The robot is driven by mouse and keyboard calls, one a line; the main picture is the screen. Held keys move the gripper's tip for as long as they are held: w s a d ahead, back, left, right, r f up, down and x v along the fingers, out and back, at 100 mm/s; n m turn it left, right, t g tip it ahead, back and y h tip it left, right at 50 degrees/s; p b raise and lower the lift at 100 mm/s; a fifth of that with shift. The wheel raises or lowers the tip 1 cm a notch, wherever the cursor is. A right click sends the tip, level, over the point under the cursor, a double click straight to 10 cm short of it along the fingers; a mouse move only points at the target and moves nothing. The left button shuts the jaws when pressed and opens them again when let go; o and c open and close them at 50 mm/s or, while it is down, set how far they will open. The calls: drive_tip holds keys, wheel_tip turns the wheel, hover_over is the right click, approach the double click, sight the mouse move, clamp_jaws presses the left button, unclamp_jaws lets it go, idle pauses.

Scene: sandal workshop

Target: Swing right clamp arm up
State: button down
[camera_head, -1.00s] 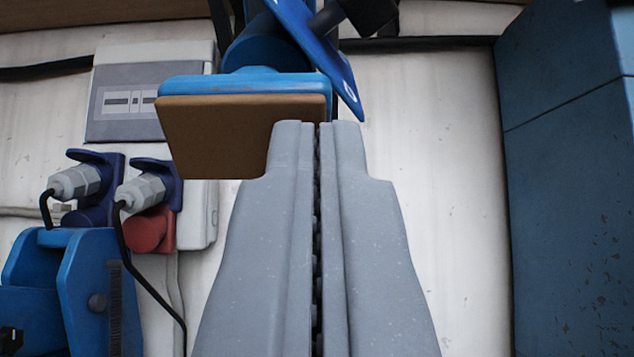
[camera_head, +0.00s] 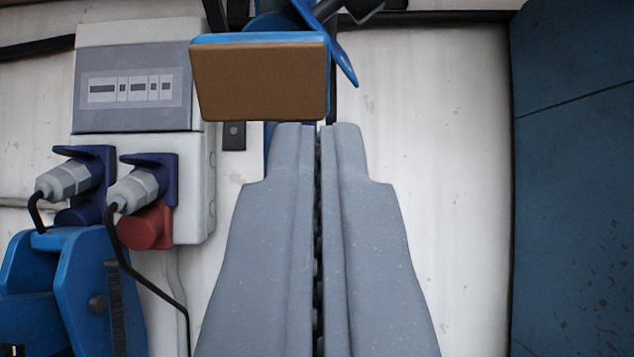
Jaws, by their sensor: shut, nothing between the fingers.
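A blue clamp arm with a brown pad (camera_head: 262,80) shows at the top centre. The pad faces me and hangs nearly level under a blue plate (camera_head: 262,38). I take this to be the right clamp arm, though its pivot is out of view. A slanted blue piece (camera_head: 340,55) and a dark rod stand behind it to the right. My gripper (camera_head: 318,125) is shut and empty in the middle of the view. Its fingertips show just below the pad's lower right edge. I cannot tell whether they touch it.
A grey-white electrical box (camera_head: 130,100) with blue and red plugs is on the wall at left. A blue bracket part (camera_head: 85,285) stands at the lower left, with a black cable beside it. A blue cabinet (camera_head: 570,180) fills the right. The white wall between is clear.

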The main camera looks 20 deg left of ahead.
drive_tip(key=s+r+v, duration=0.1)
drive_tip(key=v, duration=1.3)
drive_tip(key=d+r+m+g+h, duration=0.35)
drive_tip(key=r+h, duration=0.65)
drive_tip(key=r, duration=0.7)
drive_tip(key=s+a+r+g, duration=0.1)
drive_tip(key=s+r+g, duration=0.1)
drive_tip(key=s, duration=0.6)
drive_tip(key=s+a+r+m+g, duration=0.1)
drive_tip(key=s+r+g, duration=0.2)
drive_tip(key=s, duration=0.6)
wheel_tip(320, 180, up, 2)
drive_tip(key=shift+a+r, duration=0.2)
drive_tip(key=shift+a, duration=0.15)
